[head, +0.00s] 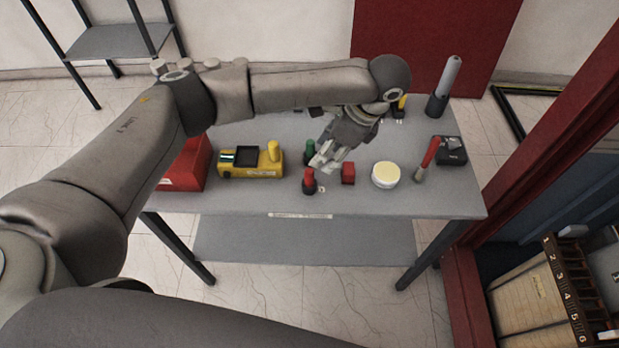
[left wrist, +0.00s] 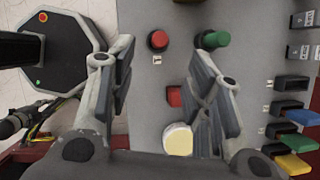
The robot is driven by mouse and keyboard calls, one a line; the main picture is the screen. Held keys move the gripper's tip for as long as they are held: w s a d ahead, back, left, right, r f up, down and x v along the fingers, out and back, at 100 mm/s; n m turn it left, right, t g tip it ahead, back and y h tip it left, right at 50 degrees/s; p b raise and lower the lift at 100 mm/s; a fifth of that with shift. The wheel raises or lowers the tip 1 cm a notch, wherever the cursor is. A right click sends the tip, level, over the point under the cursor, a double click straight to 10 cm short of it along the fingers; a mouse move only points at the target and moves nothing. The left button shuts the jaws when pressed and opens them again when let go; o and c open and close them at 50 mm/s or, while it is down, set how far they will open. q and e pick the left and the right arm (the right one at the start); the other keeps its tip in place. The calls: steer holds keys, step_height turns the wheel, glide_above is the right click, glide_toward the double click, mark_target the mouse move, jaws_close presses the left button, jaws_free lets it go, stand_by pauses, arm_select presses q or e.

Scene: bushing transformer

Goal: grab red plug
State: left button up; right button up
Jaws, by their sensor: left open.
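The red plug (head: 309,182), a small upright knob with a dark base, stands on the grey table near its front edge. It also shows in the left wrist view (left wrist: 158,40), between the fingers and beyond their tips, apart from both. My left gripper (head: 322,163) is open and empty, angled down over the table just behind and to the right of the red plug. In the left wrist view its fingers (left wrist: 160,52) are spread. A green plug (head: 310,148) stands behind the red one, close to one finger (left wrist: 216,39). My right gripper is out of view.
A red block (head: 348,173) and a round cream-topped tin (head: 385,175) stand to the right. A red-handled tool (head: 430,153) and dark box (head: 450,150) lie farther right. A yellow device (head: 250,163) and red case (head: 188,167) stand left. The table front is clear.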

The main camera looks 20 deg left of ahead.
mark_target(311, 171)
arm_select(q)
steer(key=x, duration=0.4)
steer(key=shift+a+f+p, duration=0.15)
steer(key=shift+f+p, duration=0.15)
steer(key=shift+p, duration=0.05)
steer(key=p+x, duration=0.1)
steer(key=x, duration=0.4)
steer(key=shift+p, duration=0.3)
steer(key=shift+a+f, duration=0.1)
steer(key=shift+f, duration=0.05)
jaws_close()
